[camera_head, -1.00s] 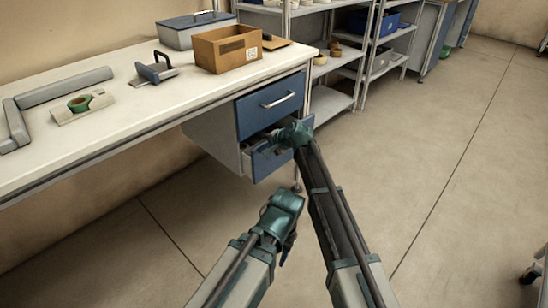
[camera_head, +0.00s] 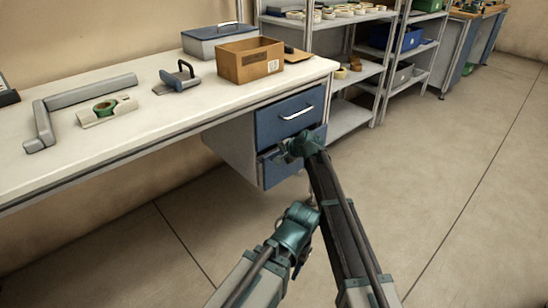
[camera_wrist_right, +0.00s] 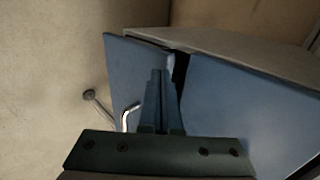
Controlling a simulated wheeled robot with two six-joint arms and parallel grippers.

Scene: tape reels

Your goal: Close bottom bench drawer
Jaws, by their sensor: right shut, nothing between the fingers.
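The bottom drawer (camera_head: 283,172) is the lower blue front under the bench's right end. The top drawer (camera_head: 272,124) looks closed. My right gripper (camera_head: 284,151) is at the bottom drawer's upper edge. In the right wrist view its fingers (camera_wrist_right: 161,75) are shut and empty, against or just before the front; exact contact is unclear. My left gripper (camera_head: 302,262) hangs low near the floor, its fingers hardly visible.
The bench top (camera_head: 150,130) carries a cardboard box (camera_head: 249,62), a grey case (camera_head: 217,41), a tape dispenser (camera_head: 180,78) and a green tape reel (camera_head: 105,107). Metal shelves (camera_head: 345,120) stand right of the drawers. The floor (camera_head: 450,170) to the right is clear.

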